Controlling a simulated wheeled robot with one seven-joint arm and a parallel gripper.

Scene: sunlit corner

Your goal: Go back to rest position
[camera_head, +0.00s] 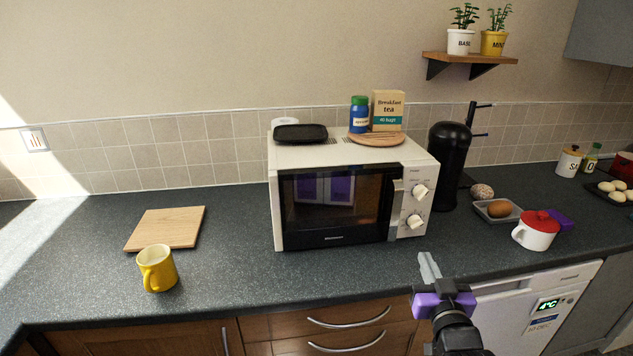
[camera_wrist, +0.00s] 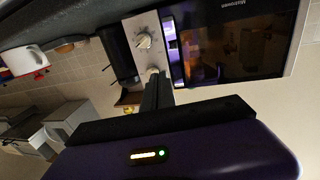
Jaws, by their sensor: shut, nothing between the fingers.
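My gripper (camera_head: 429,266) is at the front edge of the counter, before the right end of the microwave. Its fingers are together with nothing between them. In the wrist view the shut fingers (camera_wrist: 157,92) point toward the microwave's control panel. The white microwave (camera_head: 338,160) stands on the dark counter with its door shut. Its door also shows in the wrist view (camera_wrist: 240,40), turned upside down. The gripper appears clear of the microwave, with no contact visible.
A yellow mug (camera_head: 158,269) and a wooden board (camera_head: 167,228) are on the left counter (camera_head: 230,270). The counter before the microwave is clear.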

